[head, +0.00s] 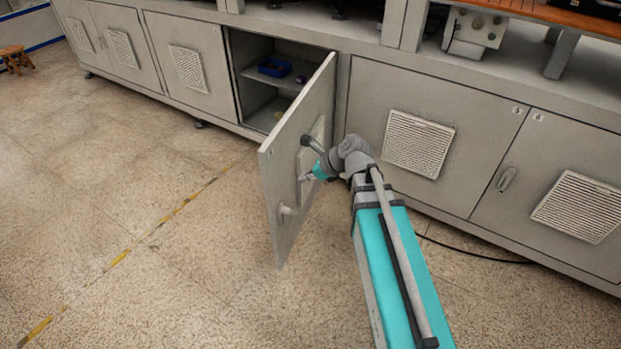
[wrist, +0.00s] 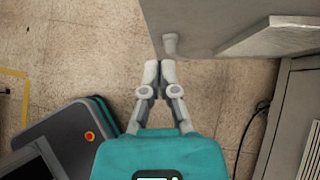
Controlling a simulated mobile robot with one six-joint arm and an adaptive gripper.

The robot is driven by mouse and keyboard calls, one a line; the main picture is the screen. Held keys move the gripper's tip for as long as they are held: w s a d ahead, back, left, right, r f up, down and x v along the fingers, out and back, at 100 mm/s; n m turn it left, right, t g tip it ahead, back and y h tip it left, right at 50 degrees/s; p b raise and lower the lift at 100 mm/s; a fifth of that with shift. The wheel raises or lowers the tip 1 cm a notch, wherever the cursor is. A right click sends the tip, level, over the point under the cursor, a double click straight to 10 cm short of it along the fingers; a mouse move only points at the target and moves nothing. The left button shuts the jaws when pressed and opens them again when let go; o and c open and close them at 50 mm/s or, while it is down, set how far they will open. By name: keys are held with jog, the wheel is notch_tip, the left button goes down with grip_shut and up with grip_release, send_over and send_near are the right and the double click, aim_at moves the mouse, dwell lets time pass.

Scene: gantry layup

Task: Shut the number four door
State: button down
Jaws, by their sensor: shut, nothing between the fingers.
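One grey cabinet door (head: 293,165) stands wide open, swung out from its right edge. A small tag near its top is too small to read; the doors to the right bear 5 and 6, so it seems to be number four. Its outer face shows a raised vent panel and a handle (head: 288,212). My gripper (head: 305,177) is shut and empty, in front of that outer face. In the wrist view my gripper (wrist: 160,66) has its fingertips together close to the handle (wrist: 170,44) on the door (wrist: 205,25); I cannot tell if they touch.
The open cabinet holds a blue bin (head: 274,67) on a shelf. Door five (head: 470,130) and door six (head: 560,190) are shut at the right. The floor (head: 150,230) left of the open door is clear. A black cable (head: 470,250) lies at the right.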

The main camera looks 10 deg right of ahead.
aim_at(273, 184)
jog(key=shift+w+a+f+b, duration=0.6)
jog(key=shift+a+f, duration=0.1)
jog(key=shift+a, duration=0.55)
jog(key=shift+w+a+f+b, duration=0.65)
jog(key=shift+a+f, duration=0.1)
jog(key=shift+a, duration=0.5)
jog(key=shift+w+a+f+b, duration=0.6)
jog(key=shift+a+f, duration=0.1)
jog(key=shift+a, duration=0.55)
